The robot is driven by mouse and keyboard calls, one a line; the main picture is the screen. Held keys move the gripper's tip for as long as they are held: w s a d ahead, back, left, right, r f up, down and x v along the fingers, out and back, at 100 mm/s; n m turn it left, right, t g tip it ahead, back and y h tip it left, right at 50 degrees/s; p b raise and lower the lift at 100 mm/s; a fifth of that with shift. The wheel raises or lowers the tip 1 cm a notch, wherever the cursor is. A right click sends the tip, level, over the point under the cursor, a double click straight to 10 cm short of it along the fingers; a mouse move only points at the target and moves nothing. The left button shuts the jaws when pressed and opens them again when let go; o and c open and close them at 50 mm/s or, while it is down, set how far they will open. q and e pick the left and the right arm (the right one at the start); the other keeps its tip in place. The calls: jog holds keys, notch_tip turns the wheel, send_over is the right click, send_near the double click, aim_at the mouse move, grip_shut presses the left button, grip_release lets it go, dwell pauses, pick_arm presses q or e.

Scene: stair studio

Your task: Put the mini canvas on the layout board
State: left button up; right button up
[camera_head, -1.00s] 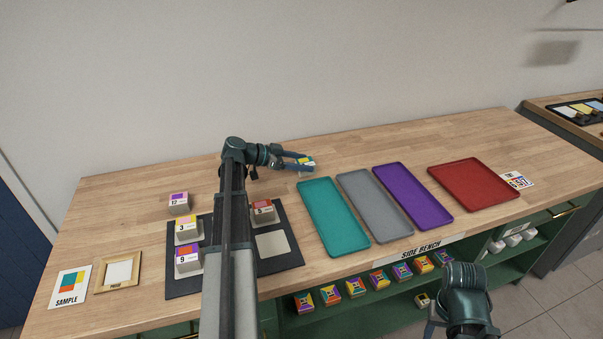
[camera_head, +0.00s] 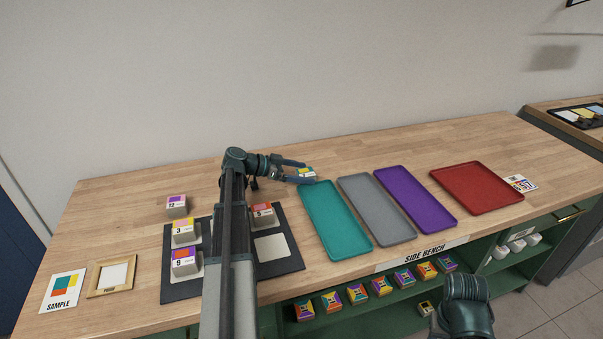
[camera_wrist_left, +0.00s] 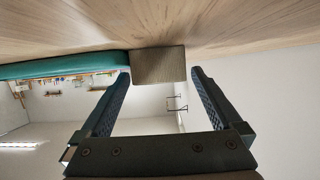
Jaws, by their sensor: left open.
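The mini canvas (camera_head: 307,172) is a small block with a colourful top, on the bench behind the teal tray. My left gripper (camera_head: 303,171) is open, with its fingers on either side of the block. In the left wrist view the block's plain grey-brown side (camera_wrist_left: 158,66) shows between the open fingertips (camera_wrist_left: 160,78), with gaps at both sides. The dark layout board (camera_head: 290,264) lies at front left, partly hidden by my left arm. It bears blocks marked 3, 9 and 5 and a bare pale square. My right arm's end (camera_head: 463,312) is at the lower right; its jaws are unclear.
Teal (camera_head: 335,220), grey (camera_head: 376,210), purple (camera_head: 415,198) and red (camera_head: 476,188) trays lie to the right. Block 12 (camera_head: 176,206) stands behind the board. A sample card (camera_head: 62,290) and a framed piece (camera_head: 112,274) lie at left. Several blocks sit on the shelf below.

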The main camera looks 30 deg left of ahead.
pick_arm(q)
jog(key=shift+r, duration=0.1)
jog(key=shift+r+p, duration=0.25)
jog(key=shift+p, duration=0.05)
jog(key=p+v, duration=0.4)
jog(key=v, duration=0.6)
jog(key=shift+s+a, duration=0.2)
jog(key=shift+s+a+r, duration=0.2)
jog(key=shift+s+a, duration=0.2)
jog(key=shift+s, duration=0.1)
jog(key=w+d+r+n+g+y+p, duration=0.3)
jog(key=w+d+n+g+p, duration=0.4)
jog(key=p, duration=0.5)
notch_tip(320, 180, up, 5)
jog(key=n+g+y+p, duration=0.4)
jog(key=n+y+p, duration=0.1)
jog(key=n+p, duration=0.55)
send_over(305, 174)
jog(key=shift+r+n, duration=0.15)
jog(key=shift+n, duration=0.1)
jog(key=shift+b, duration=0.3)
